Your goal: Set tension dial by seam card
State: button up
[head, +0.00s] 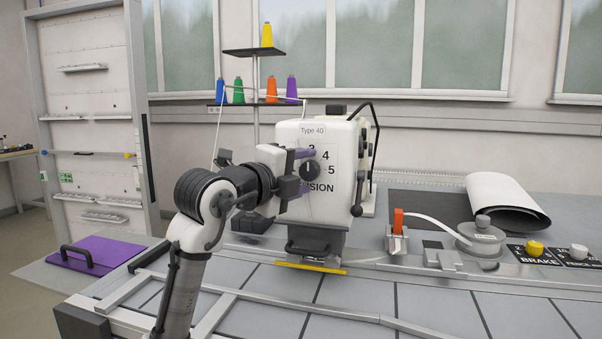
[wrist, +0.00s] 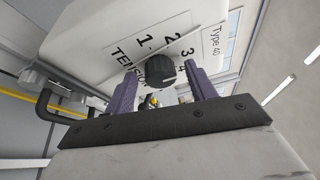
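The tension dial (head: 311,171) is a dark round knob on the white machine head (head: 343,150), which is marked "Type 40". In the head view the numbers 3, 4 and 5 show around it; the wrist view shows the dial (wrist: 158,73) with 1 to 4 and "TENSION". I cannot tell which number its pointer marks. My gripper (head: 304,171) is at the machine's face with its purple fingers spread. In the wrist view the open gripper (wrist: 163,76) has a finger on each side of the dial, with gaps between. I cannot make out a seam card.
Thread spools stand on a rack (head: 255,102) behind the machine. A black lever (head: 357,195) is on the machine's right side. An orange-topped clamp (head: 398,222), a round weight (head: 480,235) and a yellow brake knob (head: 534,247) lie to the right.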

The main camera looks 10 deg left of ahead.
jog(key=b+v, duration=0.2)
jog(key=v, duration=1.2)
jog(key=shift+r, duration=0.1)
